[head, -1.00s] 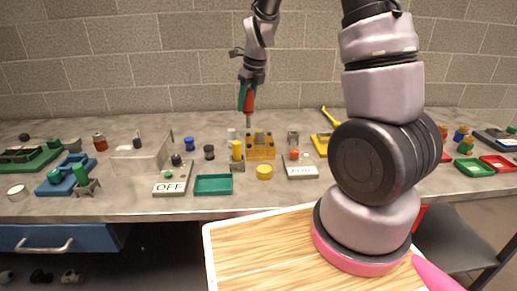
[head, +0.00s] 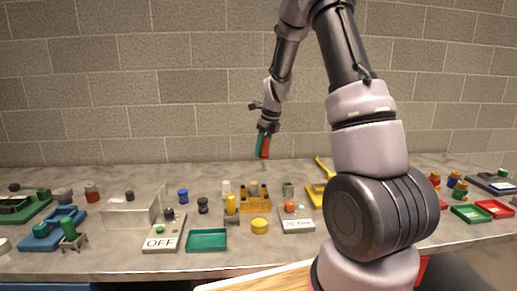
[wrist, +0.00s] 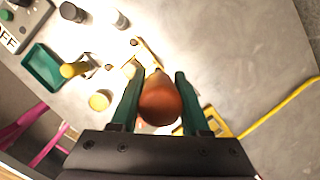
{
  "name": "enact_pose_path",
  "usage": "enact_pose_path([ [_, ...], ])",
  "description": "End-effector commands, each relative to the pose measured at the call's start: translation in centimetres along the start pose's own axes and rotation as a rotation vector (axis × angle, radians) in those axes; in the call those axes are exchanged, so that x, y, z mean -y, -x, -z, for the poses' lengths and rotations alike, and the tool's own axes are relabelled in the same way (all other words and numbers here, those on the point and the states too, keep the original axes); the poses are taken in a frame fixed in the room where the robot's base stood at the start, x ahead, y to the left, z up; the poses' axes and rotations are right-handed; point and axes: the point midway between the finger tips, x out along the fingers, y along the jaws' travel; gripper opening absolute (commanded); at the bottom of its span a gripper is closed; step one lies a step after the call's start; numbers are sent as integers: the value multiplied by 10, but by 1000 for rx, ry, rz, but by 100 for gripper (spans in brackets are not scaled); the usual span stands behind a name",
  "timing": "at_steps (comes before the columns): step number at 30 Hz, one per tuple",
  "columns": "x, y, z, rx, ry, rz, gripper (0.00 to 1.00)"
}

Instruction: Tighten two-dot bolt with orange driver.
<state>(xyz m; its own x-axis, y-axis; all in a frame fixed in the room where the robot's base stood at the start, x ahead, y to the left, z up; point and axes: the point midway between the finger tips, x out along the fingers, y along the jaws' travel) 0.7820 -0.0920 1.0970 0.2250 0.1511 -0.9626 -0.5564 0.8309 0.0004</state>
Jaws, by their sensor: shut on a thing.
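My gripper (head: 264,150) is shut on the orange driver (head: 264,147), above the back part of the bench. In the wrist view, the driver's round orange handle end (wrist: 160,100) sits between the green fingers of my gripper (wrist: 158,95). The driver hangs clear of the bench, above and slightly right of the yellow block (head: 255,200) with several dark-topped posts. The handle hides much of what lies below it in the wrist view. The two-dot bolt cannot be made out; the dots are too small to read.
A yellow cylinder (head: 260,226), a green tray (head: 207,240) and the OFF panel (head: 162,243) stand in front and left. A small labelled panel (head: 297,225) and a yellow tool with a long handle (head: 325,170) are right. Bare bench lies behind the block.

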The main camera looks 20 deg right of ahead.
Motion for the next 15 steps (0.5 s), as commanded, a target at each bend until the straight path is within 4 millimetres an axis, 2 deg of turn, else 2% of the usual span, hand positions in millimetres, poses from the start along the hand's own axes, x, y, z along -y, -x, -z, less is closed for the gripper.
enact_pose_path([
  [15,0,-43,12,1,-2,0,0],
])
